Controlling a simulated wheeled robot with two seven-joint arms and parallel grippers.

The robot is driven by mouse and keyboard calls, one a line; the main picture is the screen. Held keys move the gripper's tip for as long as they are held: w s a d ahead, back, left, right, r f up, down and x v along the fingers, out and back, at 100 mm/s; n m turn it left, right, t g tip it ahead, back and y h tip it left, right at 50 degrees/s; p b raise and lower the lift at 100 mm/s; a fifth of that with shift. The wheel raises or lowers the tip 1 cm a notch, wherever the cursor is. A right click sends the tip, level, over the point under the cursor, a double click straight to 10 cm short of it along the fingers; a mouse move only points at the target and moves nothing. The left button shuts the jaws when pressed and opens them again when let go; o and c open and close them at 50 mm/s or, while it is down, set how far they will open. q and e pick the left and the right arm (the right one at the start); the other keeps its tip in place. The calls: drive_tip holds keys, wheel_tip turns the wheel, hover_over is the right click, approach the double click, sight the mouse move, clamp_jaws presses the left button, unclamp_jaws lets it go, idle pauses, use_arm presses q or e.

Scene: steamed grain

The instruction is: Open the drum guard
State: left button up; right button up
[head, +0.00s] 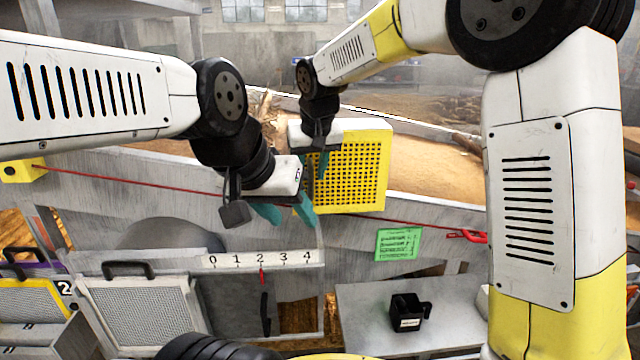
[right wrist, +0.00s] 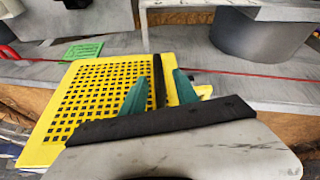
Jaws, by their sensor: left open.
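The drum guard, a yellow perforated panel (head: 352,170), stands at the grey trough wall in the middle of the head view. It also shows in the right wrist view (right wrist: 95,95). My right gripper (head: 316,165) is at the guard's left edge in the head view. In the right wrist view its teal fingers (right wrist: 168,70) lie either side of a dark bar at the guard's edge; whether they clamp it is unclear. My left gripper (head: 289,215) is open, pointing down in front of the wall, left of and below the guard, with nothing visible between its fingers.
A red cord (head: 140,182) runs along the grey wall to a red clip (head: 468,236). Grain (head: 425,165) lies behind. My right arm fills the right side.

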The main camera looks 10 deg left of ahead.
sight(310, 184)
drive_tip(key=x, duration=0.5)
drive_tip(key=shift+d, duration=0.1)
clamp_jaws()
idle(1.3)
